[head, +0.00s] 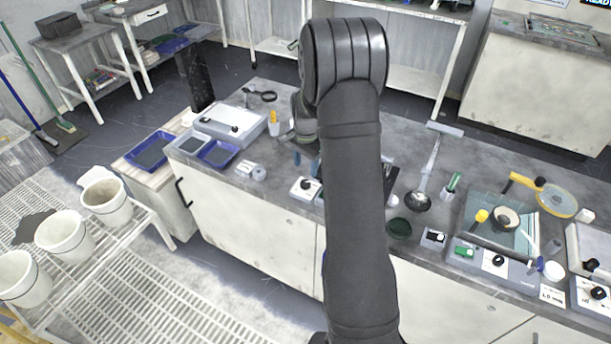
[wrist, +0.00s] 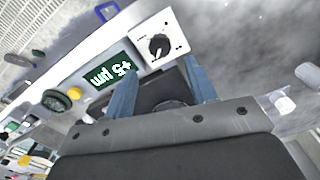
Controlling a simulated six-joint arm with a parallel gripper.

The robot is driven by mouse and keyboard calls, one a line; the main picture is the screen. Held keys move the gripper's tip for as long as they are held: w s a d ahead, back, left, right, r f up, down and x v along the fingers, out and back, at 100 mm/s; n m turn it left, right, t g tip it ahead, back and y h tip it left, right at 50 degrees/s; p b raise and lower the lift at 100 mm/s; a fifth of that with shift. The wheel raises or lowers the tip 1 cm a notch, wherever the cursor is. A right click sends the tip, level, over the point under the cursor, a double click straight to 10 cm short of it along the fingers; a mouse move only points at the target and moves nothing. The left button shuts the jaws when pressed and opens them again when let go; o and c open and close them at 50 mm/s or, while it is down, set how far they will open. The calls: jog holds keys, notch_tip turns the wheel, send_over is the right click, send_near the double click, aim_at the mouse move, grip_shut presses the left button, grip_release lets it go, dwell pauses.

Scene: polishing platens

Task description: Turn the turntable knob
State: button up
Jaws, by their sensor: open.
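A black dial knob (wrist: 158,46) sits on a white control plate (wrist: 176,28) in the wrist view, just beyond my fingertips. My gripper (wrist: 163,82) is open, its two blue fingers apart with nothing held between them. A dark round shape (wrist: 168,104) lies partly hidden between the fingers. In the head view a small white control box (head: 301,193) with a black knob (head: 306,185) stands on the bench left of my arm. It looks like the same control, but I cannot be sure. My arm hides most of the gripper and the turntable area there.
Blue trays (head: 219,153) stand left. The bench front edge is close.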

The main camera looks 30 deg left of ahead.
aim_at(305, 182)
notch_tip(305, 182, up, 10)
dwell(0.3)
jog(key=shift+r, duration=0.1)
notch_tip(305, 182, down, 18)
jog(key=shift+r, duration=0.25)
dwell(0.5)
